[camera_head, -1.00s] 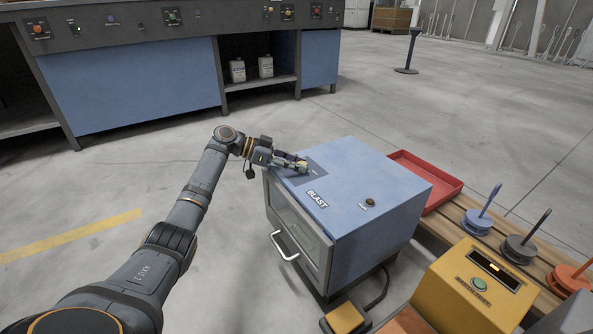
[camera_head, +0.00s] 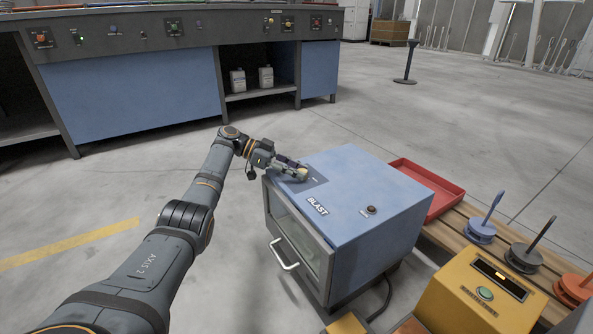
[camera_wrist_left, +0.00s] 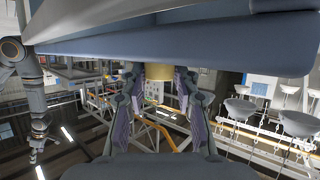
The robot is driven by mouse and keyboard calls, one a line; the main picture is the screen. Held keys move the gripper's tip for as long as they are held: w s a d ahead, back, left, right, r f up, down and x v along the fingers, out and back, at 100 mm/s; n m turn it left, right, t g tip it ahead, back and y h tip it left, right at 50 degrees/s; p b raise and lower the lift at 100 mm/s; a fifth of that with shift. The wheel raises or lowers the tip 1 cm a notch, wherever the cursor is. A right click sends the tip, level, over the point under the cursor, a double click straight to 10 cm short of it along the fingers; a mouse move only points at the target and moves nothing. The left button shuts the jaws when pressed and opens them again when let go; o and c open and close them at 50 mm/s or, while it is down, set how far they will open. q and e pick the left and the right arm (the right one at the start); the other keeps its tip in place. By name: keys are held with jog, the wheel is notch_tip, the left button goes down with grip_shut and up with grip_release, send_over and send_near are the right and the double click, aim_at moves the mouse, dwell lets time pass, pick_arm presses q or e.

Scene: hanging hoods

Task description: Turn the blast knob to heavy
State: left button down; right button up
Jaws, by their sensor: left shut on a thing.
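The blue blast cabinet (camera_head: 360,185) stands on the floor with its BLAST label on top. A darker plate (camera_head: 318,181) lies on its top near the left corner, with small print too small to read. My left gripper (camera_head: 300,172) is at this plate, shut on the pale yellow blast knob (camera_head: 303,178). The knob (camera_wrist_left: 158,72) also shows between the two fingers (camera_wrist_left: 160,84) in the left wrist view, below the blue cabinet body. The knob's pointer and setting cannot be read. My right gripper is out of view.
A small round button (camera_head: 371,210) sits on the cabinet top. A red tray (camera_head: 428,172) and hand-held discs (camera_head: 481,231) rest on a wooden bench at the right, beside a yellow box (camera_head: 475,300). A blue-fronted counter (camera_head: 130,95) runs along the back. The floor between is open.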

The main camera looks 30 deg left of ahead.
pick_arm(q)
jog(key=c, duration=1)
grip_release()
jog(key=shift+d+f, duration=0.1)
jog(key=v, duration=0.6)
jog(key=shift+v, duration=0.8)
